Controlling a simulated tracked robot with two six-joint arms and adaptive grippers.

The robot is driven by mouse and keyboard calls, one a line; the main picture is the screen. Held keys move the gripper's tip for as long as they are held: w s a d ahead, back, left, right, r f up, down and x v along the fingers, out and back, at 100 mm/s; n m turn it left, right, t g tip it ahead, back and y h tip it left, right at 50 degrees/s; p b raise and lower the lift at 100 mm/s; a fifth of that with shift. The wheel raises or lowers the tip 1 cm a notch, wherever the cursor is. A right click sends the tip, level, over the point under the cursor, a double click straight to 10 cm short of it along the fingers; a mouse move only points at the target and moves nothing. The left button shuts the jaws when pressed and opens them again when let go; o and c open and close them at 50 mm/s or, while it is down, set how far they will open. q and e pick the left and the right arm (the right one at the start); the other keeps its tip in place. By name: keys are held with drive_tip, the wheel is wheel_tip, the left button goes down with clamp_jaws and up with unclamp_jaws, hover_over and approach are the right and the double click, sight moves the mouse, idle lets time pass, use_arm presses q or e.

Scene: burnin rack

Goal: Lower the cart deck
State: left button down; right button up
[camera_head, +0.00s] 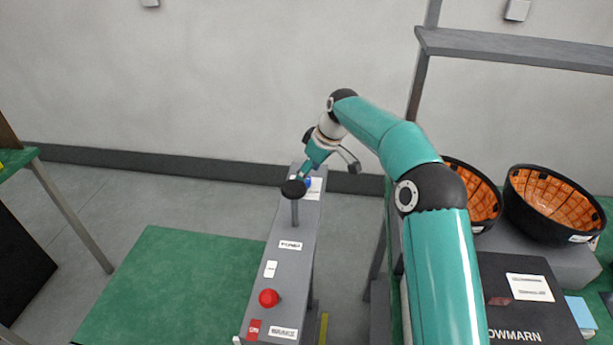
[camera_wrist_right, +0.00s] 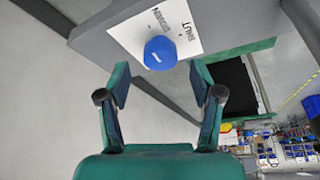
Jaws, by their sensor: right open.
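A narrow grey console (camera_head: 284,268) stands in the middle of the head view, with a flat green panel (camera_head: 180,285) to its left; I cannot tell how high the panel lies. A blue button (camera_head: 307,182) is at the console's far end beside a white label. The button also shows in the right wrist view (camera_wrist_right: 160,54), with the label partly reading "SHUT". My right gripper (camera_head: 328,170) is at that far end. In the wrist view its fingers (camera_wrist_right: 160,87) are open and empty, the button lying just beyond and between the tips. My left gripper is not in view.
A black knob on a post (camera_head: 294,189) stands up near the blue button. A red button (camera_head: 269,298) is at the console's near end. Black bowls with orange insides (camera_head: 553,205) and a dark box (camera_head: 515,300) stand at right, under a grey shelf (camera_head: 520,50).

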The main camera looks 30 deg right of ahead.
drive_tip(key=shift+x, duration=1.3)
drive_tip(key=shift+c, duration=0.2)
drive_tip(key=shift+s, duration=0.1)
drive_tip(key=c, duration=1.1)
